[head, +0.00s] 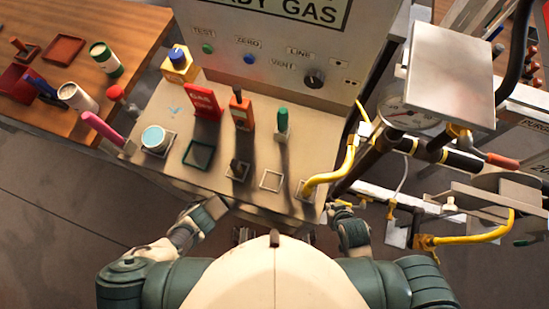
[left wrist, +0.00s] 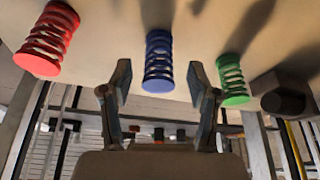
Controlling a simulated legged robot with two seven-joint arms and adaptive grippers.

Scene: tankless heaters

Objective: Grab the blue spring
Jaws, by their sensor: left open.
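In the left wrist view a blue spring (left wrist: 158,55) sticks out from a pale surface, with a red spring (left wrist: 47,38) to its left and a green spring (left wrist: 232,80) to its right. My left gripper (left wrist: 159,75) is open. Its two fingers point toward the blue spring, which shows in the gap between them; I cannot tell how far ahead it is. In the head view the springs are not visible, and my left fingers are hidden below the bench edge. My right gripper (head: 343,207) is by the bench's front right corner, too small to read.
A yellow hose (head: 330,178) and pipes crowd the right. A wooden table (head: 135,25) with cans is at left. In the left wrist view a dark block (left wrist: 283,95) sits right of the green spring.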

